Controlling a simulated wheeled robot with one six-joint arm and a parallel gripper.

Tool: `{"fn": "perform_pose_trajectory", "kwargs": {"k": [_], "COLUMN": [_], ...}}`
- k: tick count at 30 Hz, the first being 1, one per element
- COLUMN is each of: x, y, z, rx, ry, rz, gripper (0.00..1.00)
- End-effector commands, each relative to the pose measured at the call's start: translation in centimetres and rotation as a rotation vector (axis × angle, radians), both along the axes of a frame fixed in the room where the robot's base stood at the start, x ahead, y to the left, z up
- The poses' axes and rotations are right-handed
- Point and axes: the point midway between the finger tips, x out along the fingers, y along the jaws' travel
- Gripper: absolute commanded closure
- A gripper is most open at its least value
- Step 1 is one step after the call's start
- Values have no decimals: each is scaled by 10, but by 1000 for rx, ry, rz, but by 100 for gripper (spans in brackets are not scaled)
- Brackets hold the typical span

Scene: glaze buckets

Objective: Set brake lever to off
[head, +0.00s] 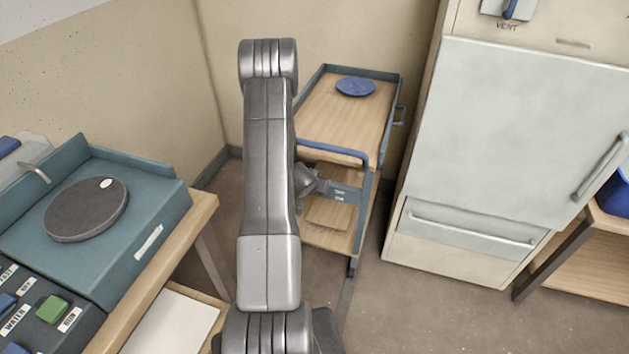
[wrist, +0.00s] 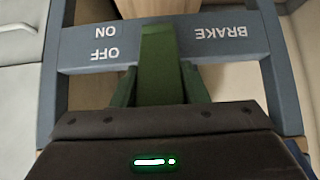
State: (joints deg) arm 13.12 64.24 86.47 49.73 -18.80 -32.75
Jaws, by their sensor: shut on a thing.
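The brake lever (wrist: 159,58) is a green bar across the middle of the blue-grey brake plate (wrist: 227,46) in the wrist view. The plate's words ON, OFF and BRAKE appear upside down, ON and OFF left of the lever, BRAKE right of it. My gripper (wrist: 160,88) is shut on the lever, one finger on each side. I cannot tell clearly which mark the lever is set at. In the head view the plate (head: 346,194) sits on the near end of the cart (head: 318,118), below its blue handle; the lever is hidden there by my gripper.
A blue disc (head: 355,87) lies on the cart's top. A pale kiln-like cabinet (head: 500,150) stands right of the cart. A bench with a teal wheel unit (head: 160,215) is at the left. Some floor (head: 430,310) is clear at the front right.

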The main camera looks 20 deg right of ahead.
Motion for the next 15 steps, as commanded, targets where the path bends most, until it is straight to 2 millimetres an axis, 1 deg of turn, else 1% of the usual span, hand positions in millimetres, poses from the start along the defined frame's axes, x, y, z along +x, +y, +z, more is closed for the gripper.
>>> {"fn": "perform_pose_trajectory", "kwargs": {"k": [1,15], "x": [6,11], "y": [-4,-7], "z": [9,11], "rx": [-9,-12], "ry": [-15,-17], "rz": [-1,0], "gripper": [100,100]}}
